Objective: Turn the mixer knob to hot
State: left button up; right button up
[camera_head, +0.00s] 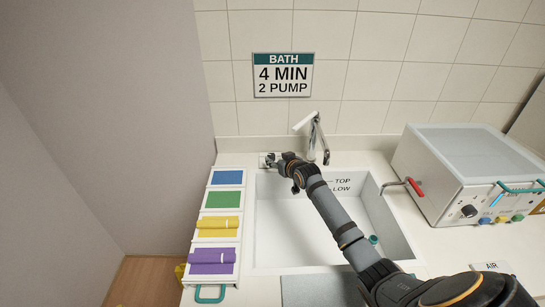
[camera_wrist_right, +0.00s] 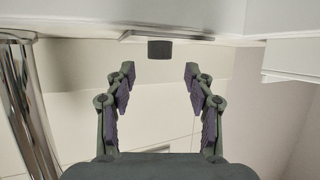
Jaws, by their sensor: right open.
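The mixer knob, a short dark cylinder (camera_wrist_right: 160,49), shows in the right wrist view on a pale plate along the top. My right gripper (camera_wrist_right: 158,72) is open, with its two purple-padded fingers spread to either side of the knob's line. The knob is centred between them and a little beyond the fingertips, apparently untouched. In the head view my right gripper (camera_head: 272,161) is at the counter behind the sink's back left corner, left of the chrome faucet (camera_head: 314,138). There the gripper largely hides the knob, and I cannot read its setting. My left gripper is out of view.
The white sink (camera_head: 283,240) lies under my right forearm, with level markings on its back wall. A rack of coloured packs (camera_head: 222,225) stands left of it. A metal box (camera_head: 455,170) with a red-handled spout stands right. A bath sign (camera_head: 283,75) hangs on the tiled wall.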

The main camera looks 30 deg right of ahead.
aim_at(272, 156)
jog(key=x, duration=0.4)
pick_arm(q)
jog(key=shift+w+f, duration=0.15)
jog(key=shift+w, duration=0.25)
pick_arm(e)
jog(key=shift+w+f, duration=0.1)
jog(key=shift+w, duration=0.3)
jog(key=shift+c, duration=0.2)
